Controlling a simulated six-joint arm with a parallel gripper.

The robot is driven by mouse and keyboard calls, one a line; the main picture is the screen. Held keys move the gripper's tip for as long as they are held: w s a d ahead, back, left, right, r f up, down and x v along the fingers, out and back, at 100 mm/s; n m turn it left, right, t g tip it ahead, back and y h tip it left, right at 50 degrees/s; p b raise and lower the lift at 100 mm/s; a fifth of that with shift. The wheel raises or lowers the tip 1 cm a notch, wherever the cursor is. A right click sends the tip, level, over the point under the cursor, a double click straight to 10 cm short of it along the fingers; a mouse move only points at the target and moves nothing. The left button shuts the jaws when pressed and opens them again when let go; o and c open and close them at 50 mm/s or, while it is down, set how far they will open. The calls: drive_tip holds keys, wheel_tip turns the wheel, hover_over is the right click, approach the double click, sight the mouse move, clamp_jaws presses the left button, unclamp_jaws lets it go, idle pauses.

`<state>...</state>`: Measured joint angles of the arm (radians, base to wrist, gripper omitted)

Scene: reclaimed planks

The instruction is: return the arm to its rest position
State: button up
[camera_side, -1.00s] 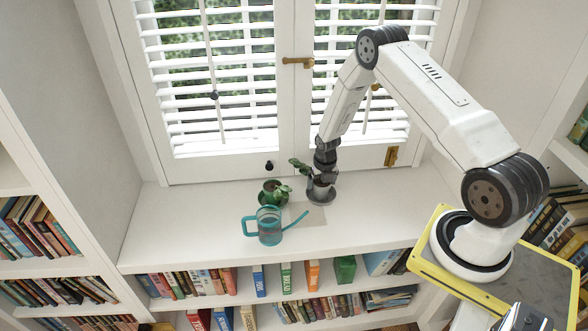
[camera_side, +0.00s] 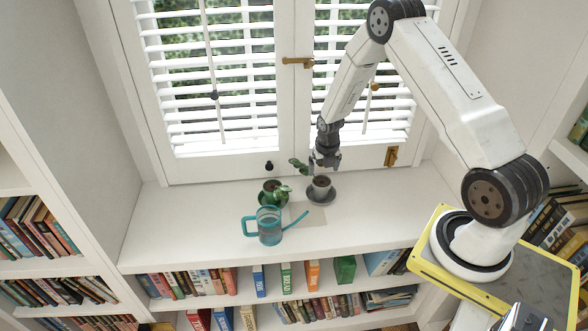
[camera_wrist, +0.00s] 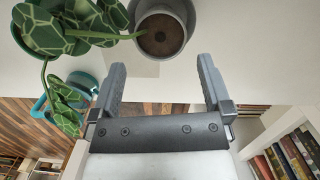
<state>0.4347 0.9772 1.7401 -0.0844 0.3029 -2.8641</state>
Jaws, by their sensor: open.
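My gripper (camera_side: 327,163) is open and empty, just above the right plant pot on the white window shelf. In the wrist view its two fingers (camera_wrist: 160,75) stand wide apart with nothing between them. The right pot (camera_side: 320,183) is grey with brown soil and sits on a dark saucer; a leafy stem leans from it to the left. In the wrist view the pot (camera_wrist: 161,34) lies beyond the fingertips, apart from them. My arm reaches up and over from its base at the right.
A second potted plant (camera_side: 270,191) stands left of the gripper, and a teal watering can (camera_side: 269,226) stands in front of it. White shutters (camera_side: 215,85) with a brass latch (camera_side: 298,62) rise close behind. Books fill the shelves below. The shelf's left part is clear.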

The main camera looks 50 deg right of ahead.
drive_tip(key=shift+r, duration=0.6)
drive_tip(key=shift+a+r, duration=0.1)
drive_tip(key=shift+a+r+m, duration=0.35)
drive_tip(key=shift+r+m, duration=0.05)
drive_tip(key=shift+m, duration=0.1)
drive_tip(key=s+a+r+m, duration=0.7)
drive_tip(key=a+r+m, duration=0.1)
drive_tip(key=m, duration=0.6)
drive_tip(key=s+a+r+m+t, duration=0.1)
drive_tip(key=s+a+r+m, duration=0.6)
drive_tip(key=a+r+m, duration=0.2)
drive_tip(key=shift+a+r+m+y, duration=0.3)
drive_tip(key=shift+a+m, duration=0.8)
drive_tip(key=shift+m, duration=1.3)
drive_tip(key=shift+w+f, duration=0.1)
